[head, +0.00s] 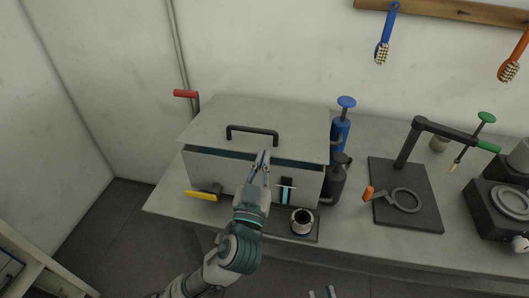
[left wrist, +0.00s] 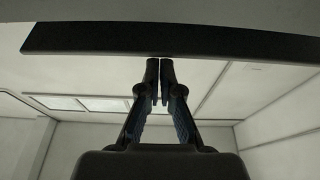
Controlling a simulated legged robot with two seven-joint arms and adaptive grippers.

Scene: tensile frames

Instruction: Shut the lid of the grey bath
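The grey bath (head: 228,174) is a box on the bench. Its flat grey lid (head: 215,122) carries a black bar handle (head: 252,131). The lid is tilted a little open, with a dark gap along its front edge. My left gripper (head: 264,155) is at the lid's front edge, just below the handle, with its fingers together and nothing seen between them. In the left wrist view the fingertips (left wrist: 166,62) are close under a dark bar; I cannot tell whether they touch it. Two tips of my right gripper (head: 321,292) show apart at the bottom edge.
A yellow lever (head: 202,194) sticks out at the bath's front left and a red one (head: 185,94) behind it. A blue-topped bottle (head: 342,125) and a dark bottle (head: 334,180) stand to the right. A black stand (head: 408,220) is further right.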

